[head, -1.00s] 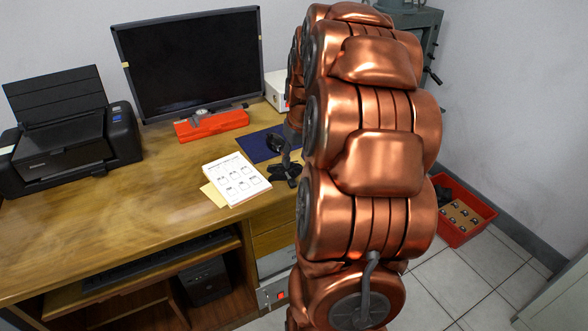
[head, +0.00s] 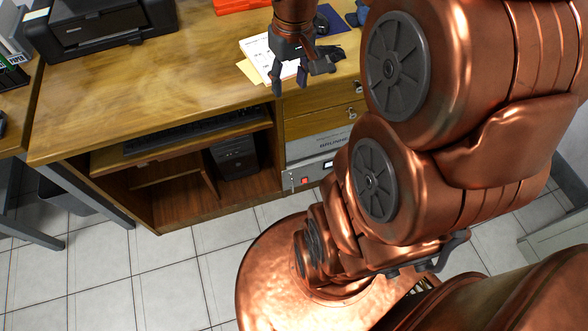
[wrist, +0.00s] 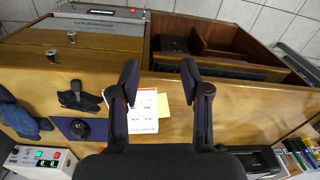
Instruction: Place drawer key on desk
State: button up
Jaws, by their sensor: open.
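My gripper (head: 290,82) is open and empty, fingers pointing down, over the front part of the wooden desk (head: 150,90). It also shows in the wrist view (wrist: 160,80), with the printed sheet between and beyond its fingers. Small silver fittings, possibly keys in locks, stick out of the two drawer fronts: the upper one (head: 358,87) and the lower one (head: 352,113), right of my gripper. They also show in the wrist view, the upper (wrist: 53,55) and the lower (wrist: 72,38). They are too small for me to tell which is the drawer key. Nothing touches the fingers.
A white printed sheet (head: 256,48) and yellow paper (head: 247,71) lie near the desk edge. A black stand-like object (wrist: 80,97), a blue mat (wrist: 97,130) and a box with green displays (wrist: 38,158) are close by. The desk's left middle is clear.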

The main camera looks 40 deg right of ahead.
jog(key=s+a+f+n+g, duration=0.1)
jog(key=s+a, duration=0.5)
jog(key=s, duration=0.2)
jog(key=s+a+f+g, duration=0.2)
jog(key=s+a, duration=0.4)
jog(key=s, duration=0.2)
jog(key=shift+s+f+n, duration=0.3)
jog(key=shift+n, duration=0.1)
jog(key=s+p+v, duration=0.3)
jog(key=p+v, duration=1)
jog(key=shift+w+a+r+t, duration=0.25)
jog(key=shift+w+r+t, duration=0.15)
jog(key=shift+r, duration=0.15)
